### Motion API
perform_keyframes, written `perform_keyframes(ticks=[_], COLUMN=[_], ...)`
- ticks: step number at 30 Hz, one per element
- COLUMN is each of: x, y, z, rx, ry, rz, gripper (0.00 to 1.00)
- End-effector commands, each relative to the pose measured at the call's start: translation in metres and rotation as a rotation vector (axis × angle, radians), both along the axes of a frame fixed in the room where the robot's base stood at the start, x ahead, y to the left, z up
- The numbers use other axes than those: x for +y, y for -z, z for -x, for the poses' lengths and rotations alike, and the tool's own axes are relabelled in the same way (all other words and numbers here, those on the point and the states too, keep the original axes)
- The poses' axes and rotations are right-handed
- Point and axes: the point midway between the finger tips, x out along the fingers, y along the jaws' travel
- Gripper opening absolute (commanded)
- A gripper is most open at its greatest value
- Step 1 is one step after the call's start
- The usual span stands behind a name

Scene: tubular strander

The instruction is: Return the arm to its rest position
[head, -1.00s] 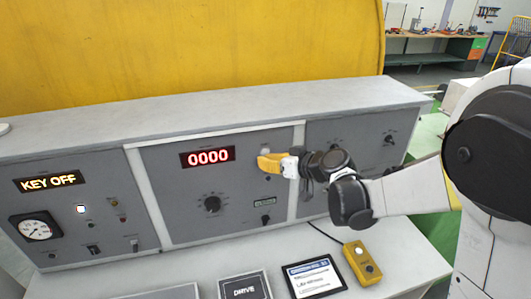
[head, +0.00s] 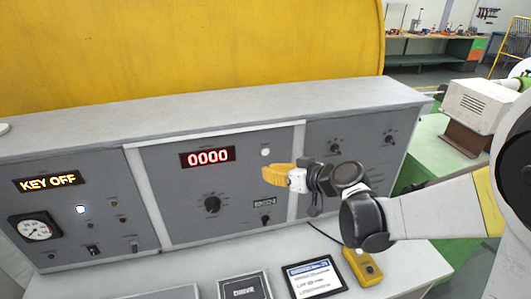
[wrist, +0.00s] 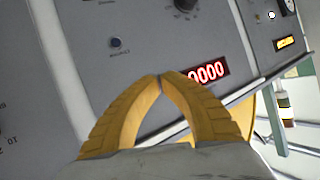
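My gripper (head: 270,175) has yellow fingers and hangs in front of the middle grey panel (head: 165,162), right of the red 0000 display (head: 208,157). It is apart from the right-hand panel strip as far as I can tell. In the wrist view my gripper (wrist: 160,76) shows its two curved fingers meeting at the tips, with nothing between them. The 0000 display (wrist: 208,72) shows just beyond the right finger. My arm runs from the gripper to the right edge of the head view.
The grey console has a KEY OFF display (head: 48,182), a gauge (head: 36,227), knobs and switches. On its desk lie a tablet (head: 315,277), a DRIVE plate (head: 243,286) and a yellow box (head: 362,263). A white machine box (head: 480,105) stands at right.

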Motion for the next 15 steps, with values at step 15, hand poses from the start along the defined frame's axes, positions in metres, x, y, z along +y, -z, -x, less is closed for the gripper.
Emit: perform_keyframes(ticks=[15], x=[-0.015], y=[0.012], z=[0.025], rx=[0.072], ry=[0.042], rz=[0.045], gripper=[0.00])
